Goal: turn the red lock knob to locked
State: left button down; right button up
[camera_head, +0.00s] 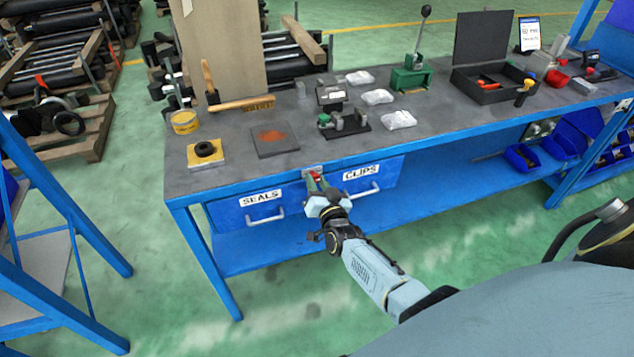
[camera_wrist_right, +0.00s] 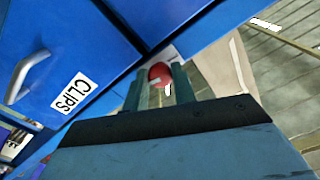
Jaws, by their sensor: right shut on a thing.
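The red lock knob (camera_head: 314,175) sits on a small pale plate at the front edge of the workbench, between the SEALS drawer (camera_head: 247,210) and the CLIPS drawer (camera_head: 361,181). My right gripper (camera_head: 315,183) reaches up to it from the front and is shut on it. In the right wrist view the round red knob (camera_wrist_right: 160,74) lies between the two fingers of the right gripper (camera_wrist_right: 158,84). A small white mark shows on the knob. The fingers hide part of its sides. My left gripper is not in view.
Both drawers look shut, with handles facing out beside my right arm.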

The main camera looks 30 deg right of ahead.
dwell(0.3)
jog(key=o, duration=1)
jog(key=shift+s+a, duration=0.15)
jog(key=shift+s, duration=0.35)
jog(key=p+v, duration=0.2)
jog(key=v, duration=1)
jog(key=shift+s, duration=0.25)
jog(key=shift+f, duration=0.1)
